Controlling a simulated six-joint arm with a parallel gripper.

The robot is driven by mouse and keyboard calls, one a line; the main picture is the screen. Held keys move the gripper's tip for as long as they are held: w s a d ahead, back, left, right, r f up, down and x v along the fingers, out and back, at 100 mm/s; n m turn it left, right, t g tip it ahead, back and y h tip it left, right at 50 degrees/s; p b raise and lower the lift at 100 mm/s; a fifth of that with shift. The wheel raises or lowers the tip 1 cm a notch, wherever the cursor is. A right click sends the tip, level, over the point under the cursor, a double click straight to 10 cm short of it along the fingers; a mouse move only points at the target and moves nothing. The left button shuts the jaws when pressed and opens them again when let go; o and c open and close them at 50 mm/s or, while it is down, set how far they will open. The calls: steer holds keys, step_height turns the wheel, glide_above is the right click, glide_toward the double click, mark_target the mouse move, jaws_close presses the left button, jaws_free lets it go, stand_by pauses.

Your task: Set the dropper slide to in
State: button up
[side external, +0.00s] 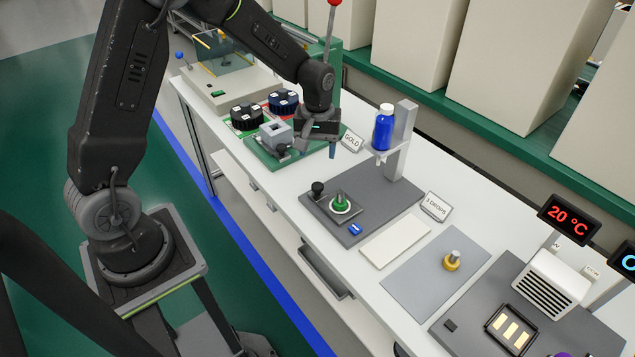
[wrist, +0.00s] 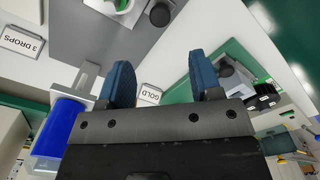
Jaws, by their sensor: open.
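The dropper station is a grey plate (side external: 375,210) with a grey post holding a blue bottle (side external: 383,130) with a white cap. On the plate's front left is the dropper slide (side external: 322,212), a dark plate with a black knob (side external: 318,187) and a green piece on a white round seat (side external: 341,204). The slide sits apart from the bottle, toward the front edge. In the wrist view the knob (wrist: 160,13) is at the top edge and the bottle (wrist: 58,130) at the left. My gripper (side external: 332,150) is open and empty, left of the bottle and behind the slide; its blue fingers (wrist: 162,80) touch nothing visible.
A "GOLD" sign (side external: 351,140) stands close to my gripper, and a "3 DROPS" sign (side external: 435,206) right of the post. A green plate with a grey block (side external: 276,134) lies left. A white pad (side external: 395,240) and a grey mat (side external: 425,285) lie right.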

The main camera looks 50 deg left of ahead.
mark_target(318, 185)
step_height(318, 185, down, 11)
steer(key=shift+f, duration=0.15)
stand_by(0.4)
jaws_close()
stand_by(0.3)
